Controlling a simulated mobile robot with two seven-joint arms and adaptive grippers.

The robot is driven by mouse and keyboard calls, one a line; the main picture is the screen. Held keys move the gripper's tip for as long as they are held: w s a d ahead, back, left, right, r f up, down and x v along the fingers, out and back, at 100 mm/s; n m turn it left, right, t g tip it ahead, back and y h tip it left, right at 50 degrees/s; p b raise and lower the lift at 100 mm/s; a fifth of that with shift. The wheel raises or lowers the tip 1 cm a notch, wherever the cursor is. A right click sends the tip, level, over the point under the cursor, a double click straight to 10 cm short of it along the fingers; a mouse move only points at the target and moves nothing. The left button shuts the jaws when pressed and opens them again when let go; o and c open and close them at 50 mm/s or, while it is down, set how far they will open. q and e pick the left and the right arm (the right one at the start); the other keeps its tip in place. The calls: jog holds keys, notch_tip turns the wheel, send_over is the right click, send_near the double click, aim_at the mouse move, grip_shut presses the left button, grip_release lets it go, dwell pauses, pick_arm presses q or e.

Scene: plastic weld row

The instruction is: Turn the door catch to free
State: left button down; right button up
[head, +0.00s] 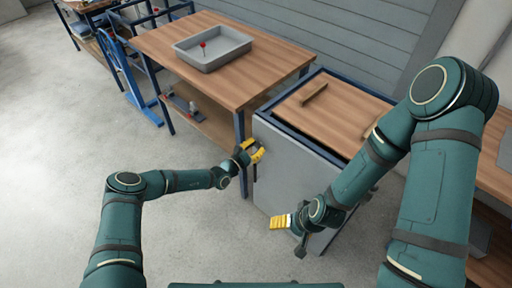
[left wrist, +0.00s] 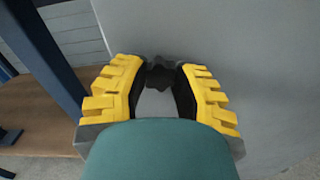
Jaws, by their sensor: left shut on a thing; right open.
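The door catch (left wrist: 160,75) is a small black knob with lobes on the grey door (left wrist: 250,50). In the left wrist view it lies between the two yellow fingers of my left gripper (left wrist: 160,88), which is shut on it. In the head view my left gripper (head: 254,151) is at the left edge of the grey door (head: 285,165), and the catch is hidden there. How far the catch is turned cannot be told. My right gripper (head: 279,222) is open and empty in front of the lower part of the door.
A wooden table (head: 160,42) with a grey tray (head: 215,60) holding a small red-topped object stands left of the cabinet. A blue table leg (left wrist: 45,55) is close beside my left gripper. The floor at left is clear.

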pick_arm(q)
jog(key=n, duration=0.3)
jog(key=shift+n, duration=0.4)
jog(key=n, duration=0.4)
jog(key=shift+n, duration=0.3)
jog(key=n+b, duration=0.1)
jog(key=n, duration=0.4)
jog(key=shift+n+b, duration=0.3)
jog(key=shift+n, duration=2)
jog(key=c, duration=0.7)
grip_release()
jog(key=shift+o, duration=0.2)
